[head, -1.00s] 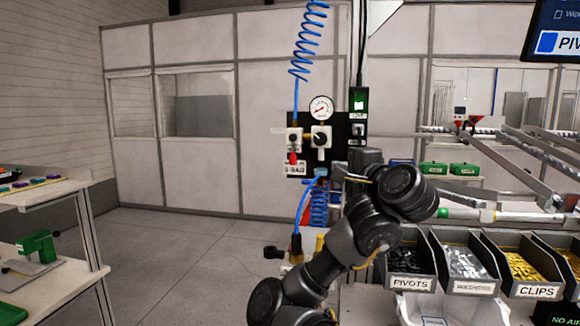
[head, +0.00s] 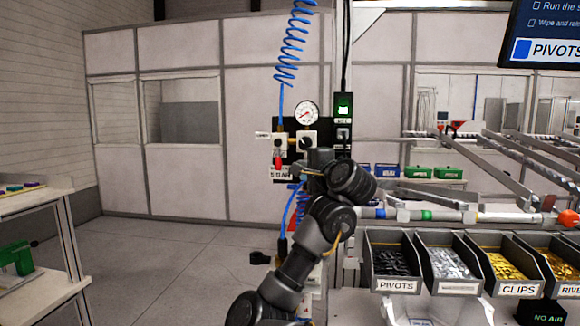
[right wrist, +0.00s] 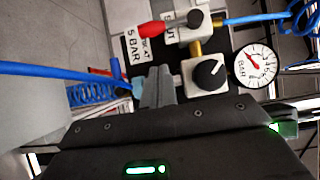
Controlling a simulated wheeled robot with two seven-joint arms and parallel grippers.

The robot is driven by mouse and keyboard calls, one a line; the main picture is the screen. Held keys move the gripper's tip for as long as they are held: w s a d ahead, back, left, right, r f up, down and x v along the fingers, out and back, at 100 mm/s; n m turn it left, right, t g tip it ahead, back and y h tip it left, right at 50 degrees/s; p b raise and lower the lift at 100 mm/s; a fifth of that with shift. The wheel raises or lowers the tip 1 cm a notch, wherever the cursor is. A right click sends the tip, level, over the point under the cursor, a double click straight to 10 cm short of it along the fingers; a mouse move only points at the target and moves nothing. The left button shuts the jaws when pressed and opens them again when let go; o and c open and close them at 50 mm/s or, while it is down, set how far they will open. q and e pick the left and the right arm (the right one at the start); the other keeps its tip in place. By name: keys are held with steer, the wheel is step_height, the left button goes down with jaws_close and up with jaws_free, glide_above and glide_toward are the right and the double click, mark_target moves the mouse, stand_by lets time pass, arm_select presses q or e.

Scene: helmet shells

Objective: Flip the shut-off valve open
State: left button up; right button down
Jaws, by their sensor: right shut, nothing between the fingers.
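The shut-off valve (head: 279,143) is on the left of the black air panel, with its red lever (head: 278,162) hanging down. In the right wrist view, the red lever (right wrist: 152,29) points left from the pale valve body (right wrist: 187,27). My right gripper (head: 314,162) is in front of the panel's lower right. Its fingers (right wrist: 157,88) are shut and empty, below the red lever in the wrist view and apart from it in the picture. The exact depth gap cannot be told. My left gripper is not in view.
A regulator with a black knob (right wrist: 209,73) and a pressure gauge (right wrist: 254,65) sit close to the fingers. Blue coiled hose (head: 292,45) runs above the panel. Bins of pivots (head: 396,286) and other parts stand right. A sign reads NO AIR (head: 548,318).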

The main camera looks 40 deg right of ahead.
mark_target(278, 157)
steer(key=w+p, duration=0.1)
steer(key=w+a, duration=0.1)
steer(key=w+a+p, duration=0.1)
steer(key=shift+w+p, duration=0.3)
steer(key=shift+p, duration=0.05)
